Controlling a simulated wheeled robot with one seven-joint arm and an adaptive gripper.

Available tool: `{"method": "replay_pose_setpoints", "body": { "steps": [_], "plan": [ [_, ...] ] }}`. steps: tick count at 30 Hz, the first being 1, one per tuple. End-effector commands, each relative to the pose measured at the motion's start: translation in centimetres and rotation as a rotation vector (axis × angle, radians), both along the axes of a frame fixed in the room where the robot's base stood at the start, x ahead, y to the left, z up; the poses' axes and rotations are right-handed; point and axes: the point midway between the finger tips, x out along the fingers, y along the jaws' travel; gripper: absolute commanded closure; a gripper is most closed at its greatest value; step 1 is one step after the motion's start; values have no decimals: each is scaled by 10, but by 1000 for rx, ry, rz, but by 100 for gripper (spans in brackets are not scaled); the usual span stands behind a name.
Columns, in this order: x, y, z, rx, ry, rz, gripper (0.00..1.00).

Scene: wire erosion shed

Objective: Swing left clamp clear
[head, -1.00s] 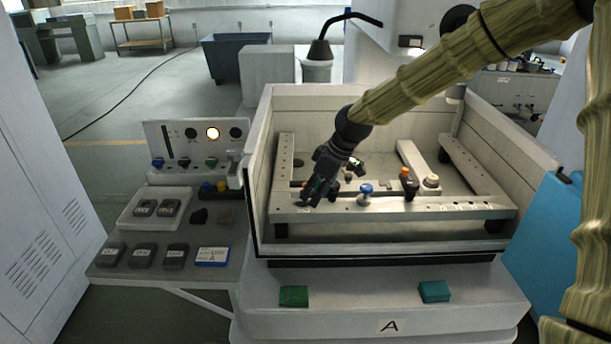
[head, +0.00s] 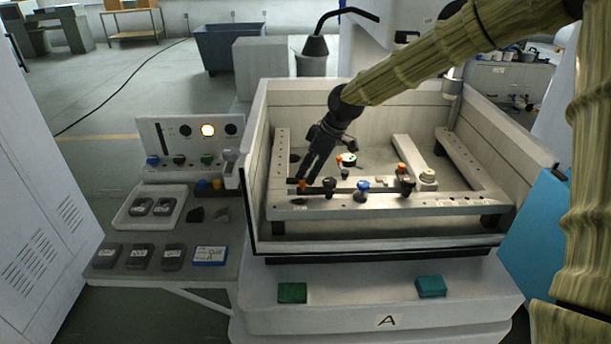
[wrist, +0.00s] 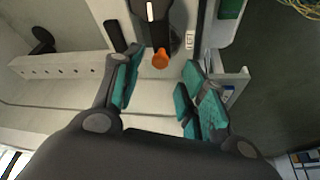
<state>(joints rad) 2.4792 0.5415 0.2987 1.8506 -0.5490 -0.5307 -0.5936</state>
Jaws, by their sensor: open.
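The left clamp shows in the head view as an orange tip (head: 303,184) with dark parts at the left of the front rail (head: 430,203). A black knob (head: 329,184) stands just right of it. My gripper (head: 306,172) points down, just above and behind the orange tip. In the wrist view my gripper (wrist: 158,72) is open, with teal pads on both fingers. An orange tip (wrist: 160,58) on a dark clamp arm (wrist: 158,28) lies between the fingertips, with gaps on both sides. My fingers partly hide the clamp's left side in the head view.
A blue knob (head: 362,187) and another orange-tipped clamp (head: 404,181) stand farther right on the rail. The tank's walls (head: 253,170) surround the frame. A control panel (head: 188,147) stands at left.

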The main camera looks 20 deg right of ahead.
Motion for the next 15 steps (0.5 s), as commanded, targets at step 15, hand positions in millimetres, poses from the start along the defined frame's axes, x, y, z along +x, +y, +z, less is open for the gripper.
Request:
{"method": "replay_pose_setpoints", "body": {
  "steps": [15],
  "plan": [
    [9,12,-35,1,-1,1,58]
  ]
}}
